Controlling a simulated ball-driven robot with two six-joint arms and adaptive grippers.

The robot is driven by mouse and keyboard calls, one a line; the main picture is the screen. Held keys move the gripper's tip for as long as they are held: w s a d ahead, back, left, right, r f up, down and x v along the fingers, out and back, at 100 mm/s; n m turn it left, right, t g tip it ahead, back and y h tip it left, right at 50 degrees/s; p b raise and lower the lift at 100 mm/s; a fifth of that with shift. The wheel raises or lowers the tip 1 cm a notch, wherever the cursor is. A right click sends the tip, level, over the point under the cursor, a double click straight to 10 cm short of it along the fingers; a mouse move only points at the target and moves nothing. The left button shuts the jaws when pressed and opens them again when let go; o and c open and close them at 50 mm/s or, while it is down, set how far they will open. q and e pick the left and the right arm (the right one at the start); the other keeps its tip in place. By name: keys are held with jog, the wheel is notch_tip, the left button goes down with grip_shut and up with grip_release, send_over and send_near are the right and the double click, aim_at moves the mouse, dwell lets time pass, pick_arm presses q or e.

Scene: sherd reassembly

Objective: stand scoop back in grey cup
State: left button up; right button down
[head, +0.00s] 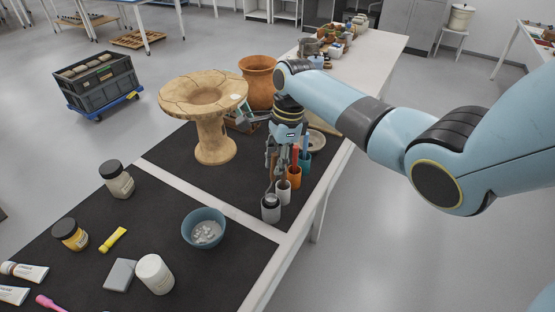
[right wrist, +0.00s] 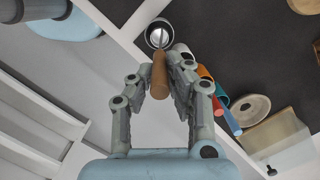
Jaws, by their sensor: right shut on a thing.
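My right gripper (head: 283,160) is shut on the brown handle of the scoop (right wrist: 160,75), which also shows between the fingers in the right wrist view. The scoop points down, with its metal end over or inside the mouth of the grey cup (head: 271,210). I cannot tell how deep it sits. The cup stands upright at the front end of a row of cups, and its round rim shows in the right wrist view (right wrist: 148,36). The gripper partly hides the scoop in the head view. My left gripper is not in view.
Behind the grey cup stand a white cup (head: 282,194), an orange cup (head: 294,180) and a teal cup (head: 305,164), close together near the table's right edge. A clay stand (head: 214,140) is to the left. A blue bowl (head: 204,222) with white bits sits at front left.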

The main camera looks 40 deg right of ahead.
jog(key=shift+f+b, duration=1.35)
jog(key=shift+f, duration=1.4)
jog(key=c, duration=1.2)
grip_release()
notch_tip(320, 180, up, 12)
jog(key=d, duration=0.2)
jog(key=shift+s, duration=0.25)
jog(key=shift+f, duration=0.1)
